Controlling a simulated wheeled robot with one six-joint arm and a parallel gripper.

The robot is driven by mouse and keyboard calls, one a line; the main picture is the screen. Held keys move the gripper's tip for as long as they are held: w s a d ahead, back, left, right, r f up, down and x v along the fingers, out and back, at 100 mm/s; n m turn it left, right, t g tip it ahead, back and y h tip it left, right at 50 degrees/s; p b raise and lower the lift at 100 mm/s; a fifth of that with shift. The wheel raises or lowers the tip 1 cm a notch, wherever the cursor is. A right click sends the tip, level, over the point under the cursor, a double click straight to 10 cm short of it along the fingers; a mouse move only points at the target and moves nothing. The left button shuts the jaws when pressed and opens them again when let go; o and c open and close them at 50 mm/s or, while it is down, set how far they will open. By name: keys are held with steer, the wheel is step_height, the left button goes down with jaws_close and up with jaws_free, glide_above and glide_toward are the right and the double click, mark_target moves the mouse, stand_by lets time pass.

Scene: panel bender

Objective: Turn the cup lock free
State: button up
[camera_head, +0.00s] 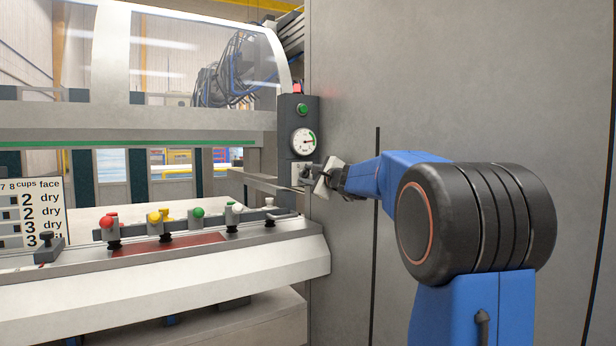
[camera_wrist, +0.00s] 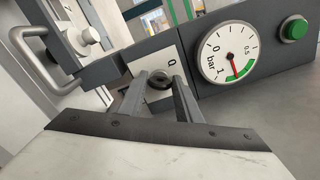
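In the wrist view a small dark round knob (camera_wrist: 159,82), which looks like the cup lock, sits on a white plate (camera_wrist: 170,62) with a mark like a "0" or "Q". My gripper (camera_wrist: 160,84) has one finger on each side of the knob. Whether the fingers press on it cannot be told. In the head view my gripper (camera_head: 320,178) is at the dark post (camera_head: 299,125), just below the gauge, and covers the knob. A round pressure gauge (camera_wrist: 229,52) marked bar is right of the knob; its red needle points down to the green band.
A green button (camera_wrist: 294,28) is beyond the gauge. A metal handle (camera_wrist: 42,62) is at the left of the wrist view. A rail (camera_head: 170,240) with red, yellow and green knobs runs along the machine's front. A large grey panel (camera_head: 350,80) stands close beside my arm.

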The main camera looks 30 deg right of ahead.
steer(key=shift+n, duration=0.4)
steer(key=n, duration=0.5)
steer(key=shift+f, duration=0.15)
steer(key=n, duration=0.6)
steer(key=shift+f, duration=0.15)
stand_by(0.4)
steer(key=o, duration=1)
steer(key=shift+o, duration=0.2)
steer(key=shift+s, duration=0.1)
